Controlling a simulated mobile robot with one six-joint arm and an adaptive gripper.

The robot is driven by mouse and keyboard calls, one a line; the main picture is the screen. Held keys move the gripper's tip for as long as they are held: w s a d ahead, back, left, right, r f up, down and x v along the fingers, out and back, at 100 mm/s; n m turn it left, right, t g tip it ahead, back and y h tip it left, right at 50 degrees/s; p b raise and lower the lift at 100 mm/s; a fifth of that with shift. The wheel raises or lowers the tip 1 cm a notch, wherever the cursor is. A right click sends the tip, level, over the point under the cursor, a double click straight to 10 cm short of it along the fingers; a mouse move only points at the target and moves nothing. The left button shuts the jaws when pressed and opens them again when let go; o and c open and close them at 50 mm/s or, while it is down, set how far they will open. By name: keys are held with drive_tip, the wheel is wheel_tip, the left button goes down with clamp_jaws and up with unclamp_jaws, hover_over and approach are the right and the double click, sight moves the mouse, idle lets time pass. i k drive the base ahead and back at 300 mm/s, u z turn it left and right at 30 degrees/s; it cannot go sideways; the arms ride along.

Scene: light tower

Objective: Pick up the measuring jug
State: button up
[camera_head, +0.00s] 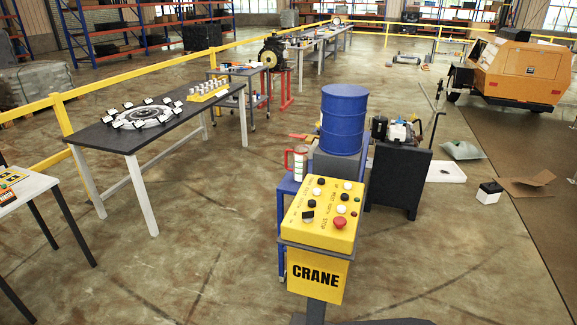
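What looks like the measuring jug (300,162), small and pale with red and green marks, stands upright near the middle of the head view. It appears to be on a blue cart (289,188), just left of the large blue drum (344,118). Another slim item with a red top stands at its left side, and I cannot tell whether it is part of the jug. The yellow crane control box hides part of the cart in front. My gripper is not in view.
The yellow crane control box (322,228) on its post stands in front of the cart. A dark cabinet (398,180) with a small engine stands to the right. A long dark table (190,112) lies to the left. Open floor (200,265) lies between that table and the post.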

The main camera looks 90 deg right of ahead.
sight(298, 163)
drive_tip(key=z, duration=0.05)
drive_tip(key=i, duration=1.3)
drive_tip(key=z, duration=3.6)
